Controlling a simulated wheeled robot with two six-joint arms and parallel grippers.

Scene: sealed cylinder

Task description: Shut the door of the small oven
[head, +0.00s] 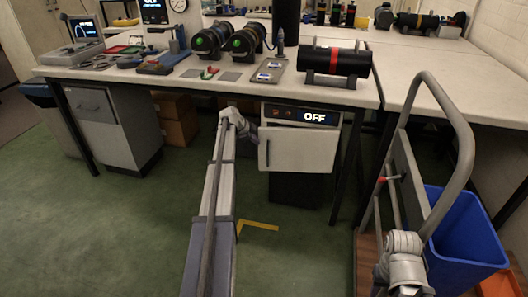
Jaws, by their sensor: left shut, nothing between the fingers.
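The small oven (300,113) stands under the bench, with a dark panel on top that reads OFF. Its pale door (300,150) faces me, with a dark handle near its left edge. The door covers the oven front or nearly so; I cannot tell whether a gap remains. My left arm reaches forward from the bottom middle. My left gripper (247,133) is shut and empty, just left of the oven's upper left corner; whether it touches the door is unclear. My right gripper (402,276) is low at the right, far from the oven, its fingers not clear.
A trolley with a bent grey handle (437,82) and a blue bin (460,228) stand at the right. A drawer cabinet (108,125) and cardboard boxes (176,120) are under the bench (220,85). Green floor is open before the oven, with a yellow corner mark (258,225).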

